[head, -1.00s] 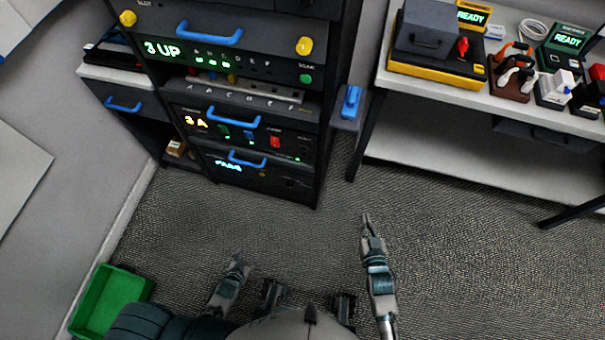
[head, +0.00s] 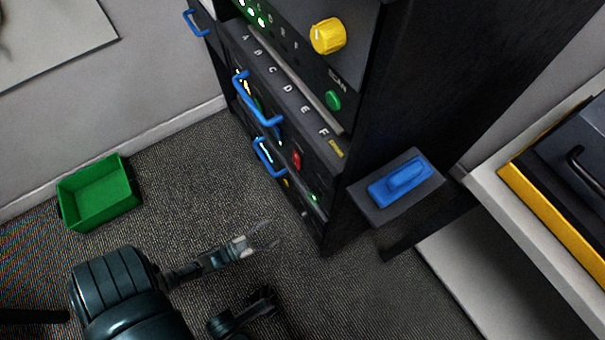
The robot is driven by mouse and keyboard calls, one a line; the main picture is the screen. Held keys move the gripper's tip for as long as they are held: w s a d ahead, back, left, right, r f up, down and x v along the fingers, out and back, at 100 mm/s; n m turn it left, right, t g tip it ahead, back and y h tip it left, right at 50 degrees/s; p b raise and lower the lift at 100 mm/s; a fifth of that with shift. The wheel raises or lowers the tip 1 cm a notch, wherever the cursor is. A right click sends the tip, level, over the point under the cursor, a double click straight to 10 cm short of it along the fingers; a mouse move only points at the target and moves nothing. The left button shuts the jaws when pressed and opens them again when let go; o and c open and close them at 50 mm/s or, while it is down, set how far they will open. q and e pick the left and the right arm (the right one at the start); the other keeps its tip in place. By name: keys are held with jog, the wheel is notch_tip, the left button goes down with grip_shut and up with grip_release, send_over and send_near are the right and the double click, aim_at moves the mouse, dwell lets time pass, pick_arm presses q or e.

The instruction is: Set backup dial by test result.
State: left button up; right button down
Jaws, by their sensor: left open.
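A yellow dial (head: 328,36) is on the front of the dark rack (head: 420,95), above a green button (head: 333,100) labelled SCAN. Green lights (head: 252,14) show at the top edge, and the display beside them is cut off. Below is a strip lettered A to F (head: 287,88). A lower unit has a red switch (head: 296,158) and a small, unreadable lit display (head: 265,152). My left gripper (head: 264,236) is open and empty over the carpet, low in front of the rack and apart from it.
Blue handles (head: 257,100) stick out from the rack front. A side shelf (head: 362,203) holds a blue object (head: 400,180). A green bin (head: 100,195) is on the floor at left. A pale table (head: 525,232) with a yellow-edged case (head: 555,215) stands at right. Carpet before the rack is clear.

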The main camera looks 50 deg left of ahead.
aim_at(303, 215)
pick_arm(q)
jog(key=w+d+b, duration=0.1)
jog(key=w+b, duration=0.1)
jog(key=w, duration=0.9)
jog(key=shift+d, duration=0.25)
jog(key=c, duration=1.2)
